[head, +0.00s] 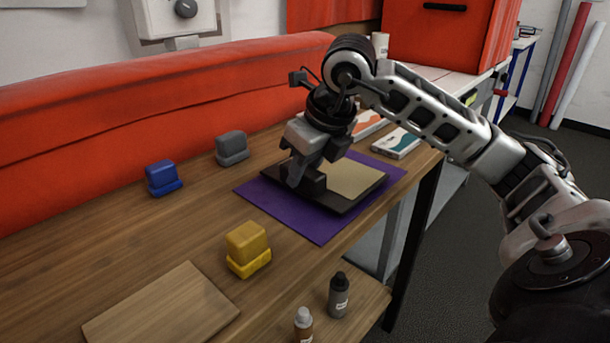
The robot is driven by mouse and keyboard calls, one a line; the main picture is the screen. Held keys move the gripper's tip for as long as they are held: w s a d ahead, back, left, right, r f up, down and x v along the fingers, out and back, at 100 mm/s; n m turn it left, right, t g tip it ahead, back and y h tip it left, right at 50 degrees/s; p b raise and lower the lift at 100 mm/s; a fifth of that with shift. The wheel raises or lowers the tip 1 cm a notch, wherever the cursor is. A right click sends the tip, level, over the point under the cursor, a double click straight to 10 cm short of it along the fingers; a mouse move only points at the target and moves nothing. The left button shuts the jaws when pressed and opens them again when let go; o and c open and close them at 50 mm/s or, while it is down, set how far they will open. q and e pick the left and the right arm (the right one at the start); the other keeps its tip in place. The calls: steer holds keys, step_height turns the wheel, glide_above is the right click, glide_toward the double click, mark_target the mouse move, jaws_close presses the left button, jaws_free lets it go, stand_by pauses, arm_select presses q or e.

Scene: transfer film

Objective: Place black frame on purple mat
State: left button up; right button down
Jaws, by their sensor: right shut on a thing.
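The purple mat (319,228) lies flat on the wooden table toward its right side. The black frame (345,205) has a tan panel inside it and lies over the mat, with purple showing around its edges. I cannot tell whether it rests fully on the mat. My right gripper (309,180) points down at the frame's left part and is shut on it. The gripper and wrist hide part of the frame's left and back edges. My left gripper does not show.
A blue block (163,178), a grey block (232,148) and a yellow block (248,250) stand on the table (130,240). A bare wooden board (162,309) lies at the front left. Flat boxes (396,143) lie behind the mat. Two small bottles (339,296) stand at the lower front.

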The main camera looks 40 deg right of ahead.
steer(key=shift+f, duration=0.25)
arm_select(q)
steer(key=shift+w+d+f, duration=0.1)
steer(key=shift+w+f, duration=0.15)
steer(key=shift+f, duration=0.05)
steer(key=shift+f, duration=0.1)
arm_select(e)
steer(key=shift+f, duration=0.1)
steer(key=c, duration=1.1)
jaws_free()
